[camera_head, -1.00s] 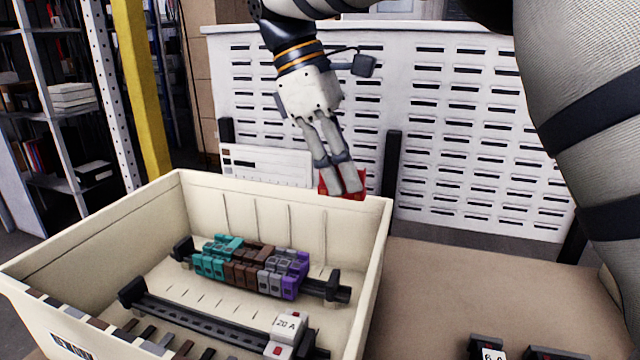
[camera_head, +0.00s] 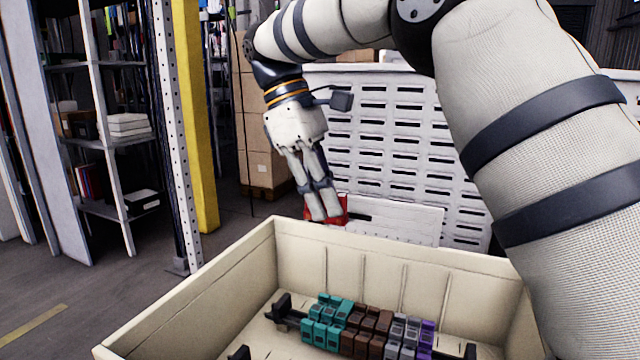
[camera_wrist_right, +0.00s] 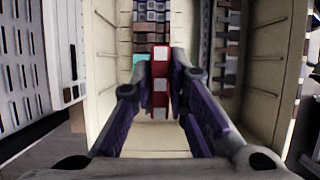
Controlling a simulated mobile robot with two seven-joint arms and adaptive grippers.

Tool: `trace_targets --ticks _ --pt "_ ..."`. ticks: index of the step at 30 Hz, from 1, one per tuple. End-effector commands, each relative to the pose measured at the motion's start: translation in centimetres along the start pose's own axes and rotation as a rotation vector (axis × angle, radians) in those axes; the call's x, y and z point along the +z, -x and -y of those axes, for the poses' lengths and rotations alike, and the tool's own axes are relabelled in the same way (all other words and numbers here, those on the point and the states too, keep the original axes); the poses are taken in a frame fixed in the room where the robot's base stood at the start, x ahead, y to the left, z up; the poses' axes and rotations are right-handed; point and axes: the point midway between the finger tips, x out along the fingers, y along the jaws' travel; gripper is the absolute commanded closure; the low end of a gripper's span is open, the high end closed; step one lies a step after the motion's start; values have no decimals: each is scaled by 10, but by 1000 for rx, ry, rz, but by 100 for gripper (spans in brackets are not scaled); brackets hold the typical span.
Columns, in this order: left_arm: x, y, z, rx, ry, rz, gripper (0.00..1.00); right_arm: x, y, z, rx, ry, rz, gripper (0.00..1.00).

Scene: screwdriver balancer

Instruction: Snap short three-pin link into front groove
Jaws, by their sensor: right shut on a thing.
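My right gripper (camera_head: 325,212) is shut on a red link (camera_head: 342,208) and points down, appearing at the far edge of the cream bin. In the right wrist view the red link (camera_wrist_right: 160,82) stands between the two fingers and shows several pale squares along it. Inside the bin, a row of terminal blocks (camera_head: 362,328) in teal, brown, grey and purple sits on a dark rail. The link appears apart from the blocks. The blocks' grooves are too small to make out. My left gripper is not in view.
The cream bin (camera_head: 400,248) has high walls around the blocks. A white slotted panel (camera_head: 400,130) stands behind it, with a white board (camera_head: 395,218) in front. A yellow post (camera_head: 195,120) and shelves (camera_head: 105,140) stand at the left. Open floor lies left of the bin.

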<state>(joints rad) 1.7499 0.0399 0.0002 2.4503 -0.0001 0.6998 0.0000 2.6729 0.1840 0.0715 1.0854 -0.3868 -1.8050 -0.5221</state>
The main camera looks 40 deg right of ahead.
Motion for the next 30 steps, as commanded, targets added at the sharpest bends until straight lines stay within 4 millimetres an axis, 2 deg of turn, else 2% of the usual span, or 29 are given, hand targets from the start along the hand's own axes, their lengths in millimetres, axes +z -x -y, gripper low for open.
trace_targets --ticks 12,30 --pt "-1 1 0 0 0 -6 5 -25 -62 1 -2 3 2 98" --pt "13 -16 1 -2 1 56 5 -61 -149 1 -1 2 4 98"
